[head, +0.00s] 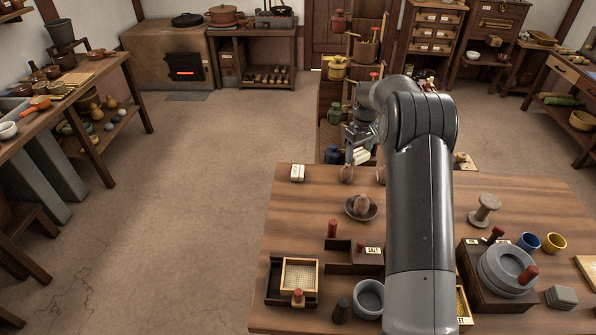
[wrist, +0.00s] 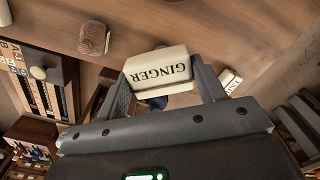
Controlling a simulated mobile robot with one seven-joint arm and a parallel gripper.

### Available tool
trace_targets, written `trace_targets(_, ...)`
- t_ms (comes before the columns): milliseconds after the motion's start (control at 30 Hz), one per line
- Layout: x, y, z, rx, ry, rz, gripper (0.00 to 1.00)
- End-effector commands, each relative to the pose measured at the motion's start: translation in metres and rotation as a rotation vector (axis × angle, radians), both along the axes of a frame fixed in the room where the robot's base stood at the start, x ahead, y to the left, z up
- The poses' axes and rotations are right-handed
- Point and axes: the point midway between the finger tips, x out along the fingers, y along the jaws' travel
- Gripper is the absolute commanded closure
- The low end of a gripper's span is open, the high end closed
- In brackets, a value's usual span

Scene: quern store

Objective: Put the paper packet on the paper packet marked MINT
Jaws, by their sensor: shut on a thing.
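My gripper (head: 360,155) is above the far edge of the table. It is shut on a cream paper packet marked GINGER (wrist: 158,73), seen between the two fingers in the wrist view. The held packet also shows as a pale block (head: 363,156) in the head view. Another white packet (head: 297,172) rests on the table near its far left corner, left of my gripper and apart from it. A similar pale packet with dark lettering (wrist: 231,80) shows right of the fingers in the wrist view. Its lettering is too small to read as MINT.
The table (head: 310,215) is bare around the white packet.

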Motion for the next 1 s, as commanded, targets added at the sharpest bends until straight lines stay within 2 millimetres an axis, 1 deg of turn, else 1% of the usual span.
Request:
trace_targets(33, 0.006, 0.023, 0.001, 0.000, 0.000, 0.038, 0.59)
trace_targets(100, 0.012, 0.047, 0.003, 0.000, -0.001, 0.079, 0.59)
trace_targets(200, 0.016, 0.072, 0.004, 0.000, 0.000, 0.122, 0.59)
trace_targets(367, 0.020, 0.094, 0.003, 0.001, 0.001, 0.153, 0.59)
trace_targets(467, 0.023, 0.110, -0.006, 0.000, 0.002, 0.158, 0.59)
trace_targets(700, 0.039, 0.163, -0.040, 0.000, 0.001, 0.158, 0.59)
trace_targets(800, 0.044, 0.181, -0.051, 0.000, 0.001, 0.157, 0.59)
trace_targets(900, 0.049, 0.193, -0.058, 0.000, 0.000, 0.155, 0.59)
trace_targets(1000, 0.051, 0.200, -0.063, 0.001, -0.001, 0.153, 0.59)
